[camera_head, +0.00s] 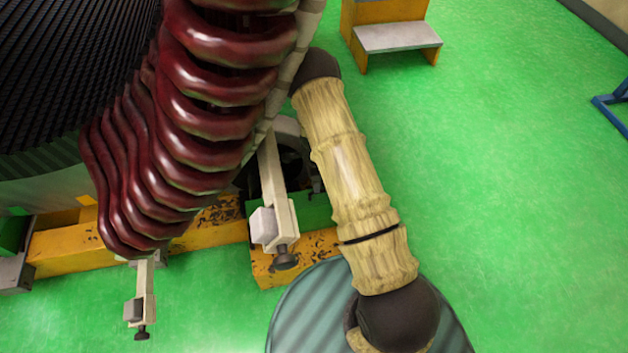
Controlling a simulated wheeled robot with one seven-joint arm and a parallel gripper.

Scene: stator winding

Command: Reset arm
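My arm shows in the head view as a tan, ribbed sleeve with dark joints. It runs from the bottom centre up to the edge of the stator. The stator carries a row of dark red, glossy winding coils (215,100) that curve from the top centre to the lower left. The upper dark joint of my arm lies close beside the stator's pale outer ring (296,60); I cannot tell whether they touch. My gripper does not show; the arm's far end is hidden or out of the picture.
A yellow step with a grey tread (398,37) stands at the top right. Yellow beams (100,243) lie under the stator. Pale clamp brackets (272,190) stick out below the coils. A blue frame (610,105) is at the right edge. The green floor (510,200) is clear on the right.

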